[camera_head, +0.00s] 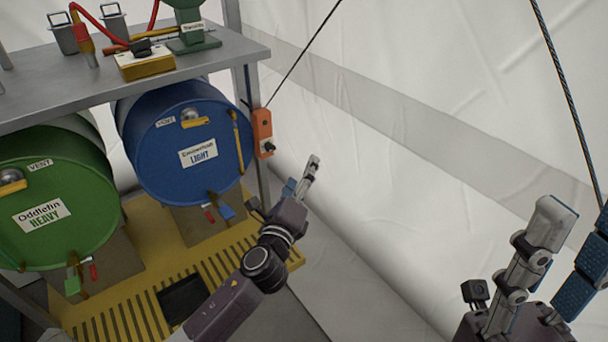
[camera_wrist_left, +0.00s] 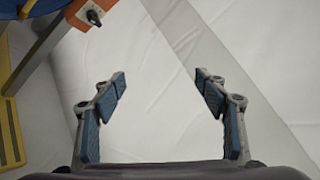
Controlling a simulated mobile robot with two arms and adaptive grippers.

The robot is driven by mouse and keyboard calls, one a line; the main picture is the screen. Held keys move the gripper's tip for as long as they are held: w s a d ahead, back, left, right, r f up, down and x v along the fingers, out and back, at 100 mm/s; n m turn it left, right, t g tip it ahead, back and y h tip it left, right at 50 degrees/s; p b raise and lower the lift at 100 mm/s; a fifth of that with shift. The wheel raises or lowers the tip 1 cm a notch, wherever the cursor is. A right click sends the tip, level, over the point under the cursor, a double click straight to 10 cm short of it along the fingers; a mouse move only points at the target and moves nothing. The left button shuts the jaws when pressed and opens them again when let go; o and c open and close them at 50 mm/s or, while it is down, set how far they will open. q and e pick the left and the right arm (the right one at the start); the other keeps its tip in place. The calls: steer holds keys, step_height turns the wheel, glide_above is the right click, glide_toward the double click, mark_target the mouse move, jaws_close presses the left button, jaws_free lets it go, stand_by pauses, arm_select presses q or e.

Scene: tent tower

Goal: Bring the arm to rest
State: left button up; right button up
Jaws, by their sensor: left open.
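My left gripper (camera_head: 301,175) reaches in from the bottom, to the right of the blue drum, and is seen nearly edge-on. In the left wrist view the left gripper (camera_wrist_left: 160,80) has its two blue-padded fingers wide apart, with only pale tent fabric between them. My right gripper (camera_head: 578,222) is at the lower right, partly cut off by the picture edge. Its fingers stand apart, with nothing seen between them.
A blue drum (camera_head: 165,165) and a green drum (camera_head: 85,230) lie under a grey metal shelf (camera_head: 45,100). An orange switch box (camera_head: 262,132) is on the shelf's post, also in the left wrist view (camera_wrist_left: 90,12). A yellow slatted platform (camera_head: 225,262) lies below. White tent wall (camera_head: 400,170) fills the right side.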

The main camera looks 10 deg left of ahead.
arm_select(q)
steer(key=shift+s+d+r+h, duration=0.2)
steer(key=shift+d+h, duration=0.1)
steer(key=shift+d, duration=0.15)
